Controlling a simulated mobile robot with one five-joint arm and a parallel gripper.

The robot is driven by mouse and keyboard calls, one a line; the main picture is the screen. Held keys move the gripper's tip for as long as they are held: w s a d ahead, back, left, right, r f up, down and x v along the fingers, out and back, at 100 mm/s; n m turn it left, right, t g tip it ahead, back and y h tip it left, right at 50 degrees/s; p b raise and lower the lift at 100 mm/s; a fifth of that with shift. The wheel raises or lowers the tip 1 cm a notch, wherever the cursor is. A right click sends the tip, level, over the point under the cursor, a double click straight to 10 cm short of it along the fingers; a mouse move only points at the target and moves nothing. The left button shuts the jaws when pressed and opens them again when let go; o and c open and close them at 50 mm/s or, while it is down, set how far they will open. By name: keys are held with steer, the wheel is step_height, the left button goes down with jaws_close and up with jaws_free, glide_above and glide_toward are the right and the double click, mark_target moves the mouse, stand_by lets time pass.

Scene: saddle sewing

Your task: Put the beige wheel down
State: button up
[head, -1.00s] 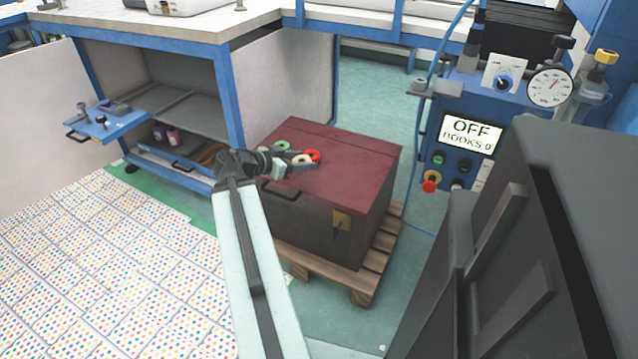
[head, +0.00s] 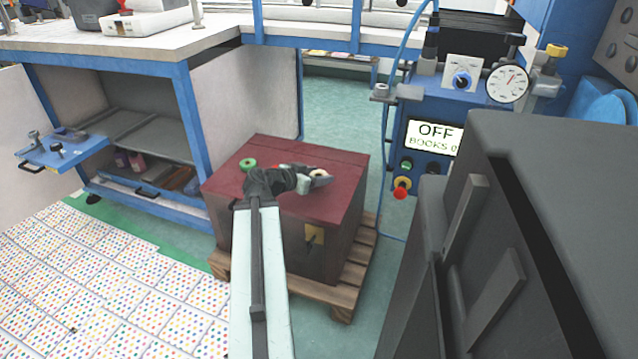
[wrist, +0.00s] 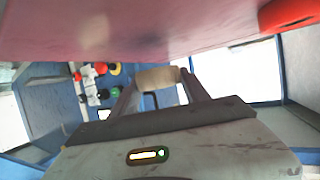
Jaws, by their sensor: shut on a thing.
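The beige wheel (head: 318,174) is between the fingers of my gripper (head: 316,178), over the right part of the dark red box top (head: 270,215). In the wrist view the beige wheel (wrist: 158,77) sits between the two fingertips (wrist: 160,84), which are shut on it. It is close to the red surface (wrist: 130,30); I cannot tell if they touch. The green wheel (head: 248,164) lies on the box top at the left. The red wheel (wrist: 290,12) shows at the wrist view's upper right; in the head view my gripper mostly hides it.
The box stands on a wooden pallet (head: 345,292). A blue-framed workbench (head: 190,120) with open shelves is at the left. A control panel (head: 430,140) reading OFF is at the right. Patterned sheets (head: 90,290) cover the floor at the lower left.

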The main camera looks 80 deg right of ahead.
mark_target(318, 190)
steer(key=shift+f+b, duration=2)
steer(key=shift+r, duration=0.25)
steer(key=shift+f, duration=0.25)
steer(key=o, duration=1.5)
steer(key=shift+r, duration=0.1)
